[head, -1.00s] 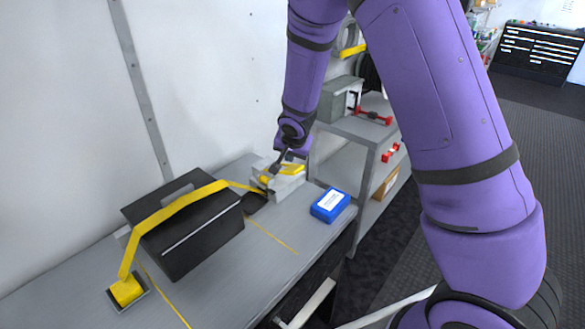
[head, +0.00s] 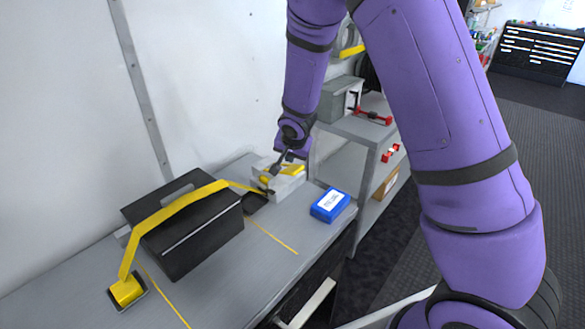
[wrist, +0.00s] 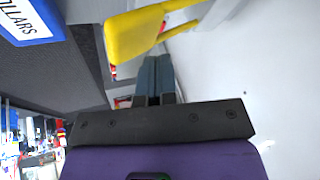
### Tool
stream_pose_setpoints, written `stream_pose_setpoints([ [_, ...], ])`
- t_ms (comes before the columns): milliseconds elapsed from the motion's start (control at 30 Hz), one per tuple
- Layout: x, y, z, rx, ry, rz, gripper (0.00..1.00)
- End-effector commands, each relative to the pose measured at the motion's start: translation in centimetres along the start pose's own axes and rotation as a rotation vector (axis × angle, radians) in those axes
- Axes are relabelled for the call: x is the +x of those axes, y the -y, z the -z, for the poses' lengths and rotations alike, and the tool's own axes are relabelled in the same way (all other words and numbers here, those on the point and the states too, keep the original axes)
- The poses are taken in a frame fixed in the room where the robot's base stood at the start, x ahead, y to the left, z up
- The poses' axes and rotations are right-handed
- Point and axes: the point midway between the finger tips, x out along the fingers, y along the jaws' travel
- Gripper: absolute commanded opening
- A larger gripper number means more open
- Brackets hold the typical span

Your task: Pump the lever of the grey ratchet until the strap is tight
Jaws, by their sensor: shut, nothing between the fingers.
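The grey ratchet (head: 284,184) sits on the bench at the right end of the strap. Its yellow lever (wrist: 135,34) fills the top of the wrist view. The yellow strap (head: 175,212) runs over a black case (head: 190,238) down to a yellow end fitting (head: 126,291) at front left. My gripper (head: 274,171) is shut and empty, with its fingertips at the ratchet. In the wrist view my fingers (wrist: 154,70) are right beside the lever; I cannot tell if they touch it. My gripper partly hides the ratchet in the head view.
A blue box (head: 330,205) lies on the bench right of the ratchet. A grey shelf (head: 352,130) with a grey box and red items stands beyond the bench. The white wall is close behind. The bench front right of the case is clear.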

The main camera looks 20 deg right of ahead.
Motion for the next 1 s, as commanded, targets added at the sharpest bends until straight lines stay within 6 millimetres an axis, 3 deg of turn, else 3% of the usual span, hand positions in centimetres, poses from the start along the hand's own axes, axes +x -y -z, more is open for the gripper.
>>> stream_pose_setpoints([
  [1000, 0.77, -0.58, -0.57, -0.001, 0.001, -0.001, 0.0],
])
